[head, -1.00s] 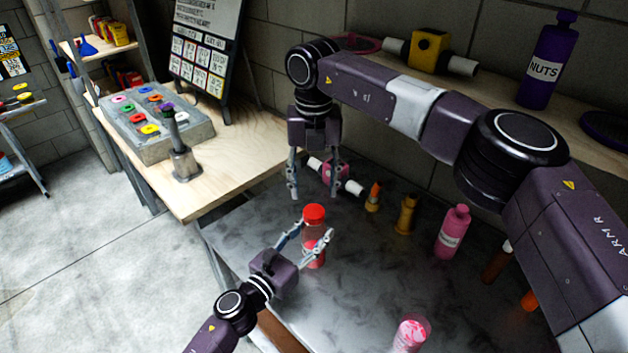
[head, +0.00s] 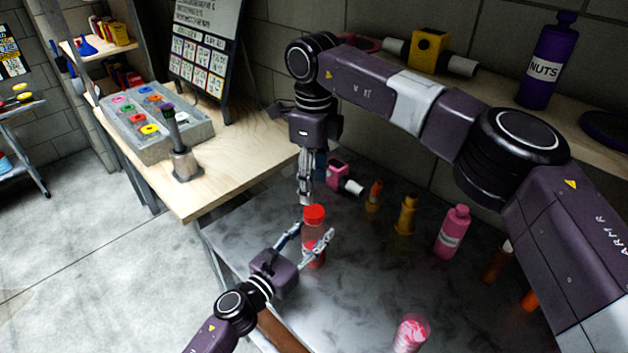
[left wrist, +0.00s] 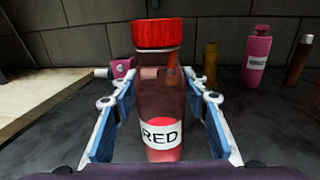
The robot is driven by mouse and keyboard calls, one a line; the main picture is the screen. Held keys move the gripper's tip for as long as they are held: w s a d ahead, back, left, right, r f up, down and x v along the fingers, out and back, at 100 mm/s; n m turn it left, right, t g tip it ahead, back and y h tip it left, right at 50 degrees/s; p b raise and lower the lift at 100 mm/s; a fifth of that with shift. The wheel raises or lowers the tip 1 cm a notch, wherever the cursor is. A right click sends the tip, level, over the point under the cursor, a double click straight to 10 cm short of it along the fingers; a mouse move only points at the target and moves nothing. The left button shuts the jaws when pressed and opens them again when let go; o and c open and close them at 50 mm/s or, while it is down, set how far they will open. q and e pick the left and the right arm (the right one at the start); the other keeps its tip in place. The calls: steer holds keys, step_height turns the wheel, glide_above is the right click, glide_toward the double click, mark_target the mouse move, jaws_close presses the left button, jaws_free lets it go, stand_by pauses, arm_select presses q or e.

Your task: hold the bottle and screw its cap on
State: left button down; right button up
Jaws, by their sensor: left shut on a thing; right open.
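A clear bottle (head: 314,250) with a red cap stands upright on the dark metal table. In the left wrist view the bottle (left wrist: 161,95) shows a white label reading RED, and its red cap (left wrist: 157,33) sits on top. My left gripper (head: 309,246) is shut on the bottle's body from the front, its fingers on both sides in the left wrist view (left wrist: 158,115). My right gripper (head: 306,192) points down just above and slightly left of the red cap (head: 314,213). It is open, though its fingers line up in this view. Whether it touches the cap cannot be told.
A pink and white device (head: 341,177), an orange-tipped item (head: 374,194), a yellow bottle (head: 406,215) and a pink bottle (head: 452,231) stand behind and to the right. A pink-topped container (head: 411,333) is at the front. Bare table lies between them.

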mark_target(314, 211)
steer(key=shift+f, duration=4)
steer(key=shift+c, duration=0.7)
steer(key=c, duration=1.1)
steer(key=o, duration=1.4)
step_height(314, 211, up, 12)
steer(key=shift+r, duration=0.1)
